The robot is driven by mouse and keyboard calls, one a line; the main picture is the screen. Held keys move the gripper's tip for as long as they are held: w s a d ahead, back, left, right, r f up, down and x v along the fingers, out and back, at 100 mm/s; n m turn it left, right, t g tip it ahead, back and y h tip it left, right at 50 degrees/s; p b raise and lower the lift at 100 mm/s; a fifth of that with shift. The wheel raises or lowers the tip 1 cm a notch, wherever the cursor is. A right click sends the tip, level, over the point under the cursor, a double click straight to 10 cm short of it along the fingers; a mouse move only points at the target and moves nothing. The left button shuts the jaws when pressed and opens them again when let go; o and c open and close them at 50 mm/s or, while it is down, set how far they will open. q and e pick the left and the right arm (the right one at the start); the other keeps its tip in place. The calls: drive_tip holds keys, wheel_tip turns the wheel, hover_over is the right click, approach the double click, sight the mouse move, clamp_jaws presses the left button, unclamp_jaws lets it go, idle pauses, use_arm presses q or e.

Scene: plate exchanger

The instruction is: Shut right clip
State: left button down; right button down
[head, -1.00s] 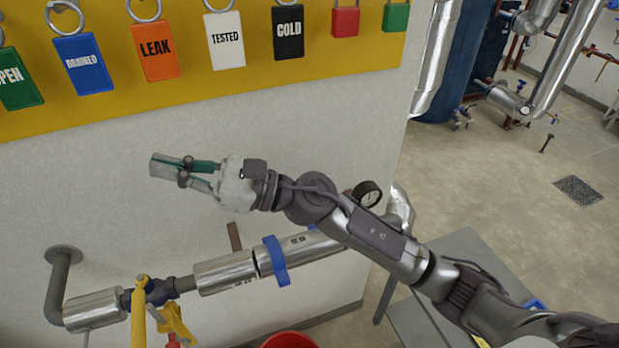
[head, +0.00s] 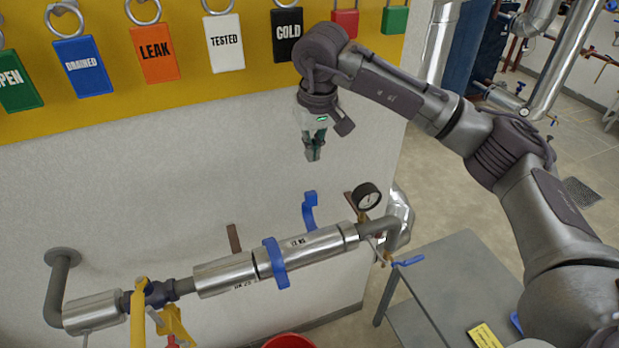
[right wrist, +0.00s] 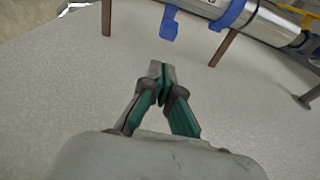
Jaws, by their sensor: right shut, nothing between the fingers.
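The right clip (head: 310,212) is a blue strap on the right part of the silver insulated pipe (head: 325,243). Its free end stands up above the pipe, so it is open; it also shows near the top of the right wrist view (right wrist: 170,22). The left clip (head: 276,262) is a blue band lying around the pipe. My right gripper (head: 312,156) points down, shut and empty, a short way above the right clip's raised end and apart from it. Its closed fingers (right wrist: 158,72) show in the right wrist view. My left gripper is not in view.
A pressure gauge (head: 367,196) stands at the pipe's right end, with a blue-handled valve (head: 408,261) below. Yellow valve levers (head: 139,315) are at the left. A grey table (head: 450,265) stands right. Labelled tags hang on a yellow board (head: 185,98). The wall between is bare.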

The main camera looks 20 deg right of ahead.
wheel_tip(320, 180, down, 10)
drive_tip(key=w+p, duration=0.1)
drive_tip(key=p, duration=0.2)
drive_tip(key=shift+w+p, duration=0.25)
drive_tip(key=shift+p, duration=0.15)
